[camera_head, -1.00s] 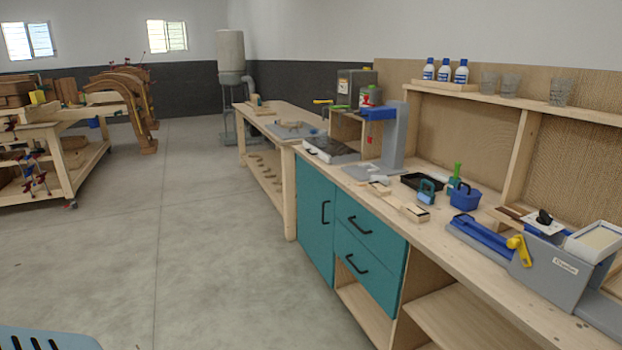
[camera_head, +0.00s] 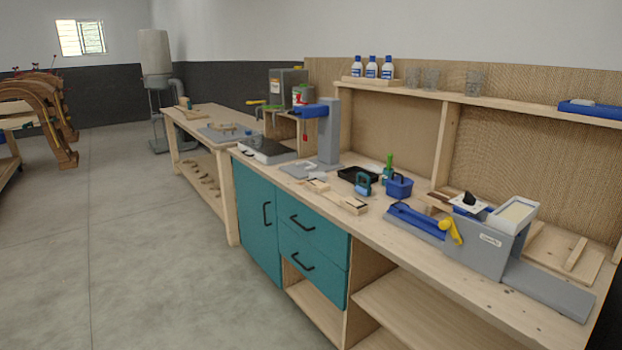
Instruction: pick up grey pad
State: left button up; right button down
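I cannot tell for certain which thing is the grey pad. A flat grey slab (camera_head: 222,133) lies on the far wooden table with small pieces on it. A grey and black flat unit (camera_head: 268,150) lies at the near bench's far end. A small light grey piece (camera_head: 312,168) sits at the foot of the grey and blue upright machine (camera_head: 329,135). Neither of my grippers is in view.
The workbench (camera_head: 452,262) runs along the right with teal drawers (camera_head: 315,230). On it are a blue bin (camera_head: 399,187), a black tray (camera_head: 357,174) and a grey machine (camera_head: 480,245). Bottles (camera_head: 372,68) stand on the shelf. The floor (camera_head: 130,235) at left is clear.

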aim_at(321, 176)
jog(key=i+j+z, duration=0.1)
jog(key=i+j, duration=0.35)
jog(key=i, duration=0.15)
jog(key=i+j+z, duration=0.15)
jog(key=i+j, duration=0.35)
jog(key=i+j+z, duration=0.1)
jog(key=i+j, duration=0.45)
jog(key=i+j+z, duration=0.15)
jog(key=i+j, duration=0.4)
jog(key=i+j+z, duration=0.1)
jog(key=i+j, duration=0.4)
jog(key=j, duration=0.25)
